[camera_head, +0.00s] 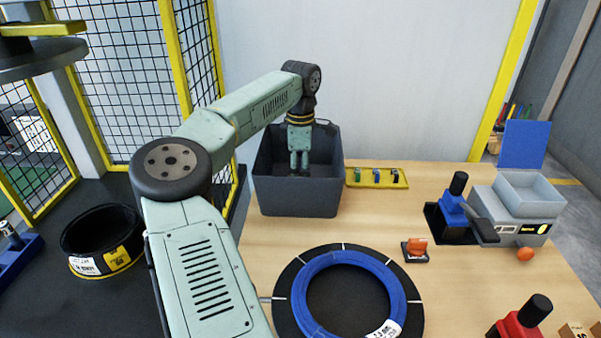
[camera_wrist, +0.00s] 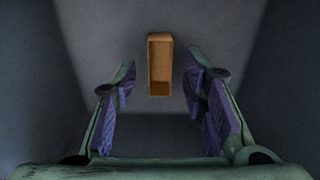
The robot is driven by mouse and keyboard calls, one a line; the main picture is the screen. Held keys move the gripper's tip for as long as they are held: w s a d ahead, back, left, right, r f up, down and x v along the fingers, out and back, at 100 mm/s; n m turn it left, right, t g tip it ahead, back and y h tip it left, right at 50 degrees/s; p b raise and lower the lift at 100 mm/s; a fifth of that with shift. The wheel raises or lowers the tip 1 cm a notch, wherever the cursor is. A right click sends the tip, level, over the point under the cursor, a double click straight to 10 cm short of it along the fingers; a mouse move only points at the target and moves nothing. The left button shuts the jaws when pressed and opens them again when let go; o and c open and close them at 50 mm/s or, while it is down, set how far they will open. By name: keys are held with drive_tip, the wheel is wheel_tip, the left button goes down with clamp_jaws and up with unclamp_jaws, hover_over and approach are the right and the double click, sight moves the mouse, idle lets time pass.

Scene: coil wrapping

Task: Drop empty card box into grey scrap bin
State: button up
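The grey scrap bin (camera_head: 298,196) stands at the back left of the wooden table in the head view. My gripper (camera_head: 300,170) points down into its opening. In the wrist view my gripper (camera_wrist: 162,95) has its fingers spread wide apart with nothing between the pads. The empty card box (camera_wrist: 160,66) is small, brown and open-topped, and shows beyond the fingertips inside the bin, apart from both fingers. The bin's dark walls (camera_wrist: 272,70) surround it in the wrist view. In the head view the box is hidden by the bin's front wall.
A blue coil (camera_head: 349,258) lies on a black round plate in front of the bin. A yellow rack (camera_head: 400,183) is right of the bin. A grey machine (camera_head: 525,205), an orange-topped item (camera_head: 416,249) and a red-and-black tool (camera_head: 522,318) stand farther right. Yellow-framed mesh fencing is behind left.

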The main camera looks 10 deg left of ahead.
wheel_tip(320, 180, up, 12)
drive_tip(key=b, duration=0.2)
drive_tip(key=shift+r, duration=0.15)
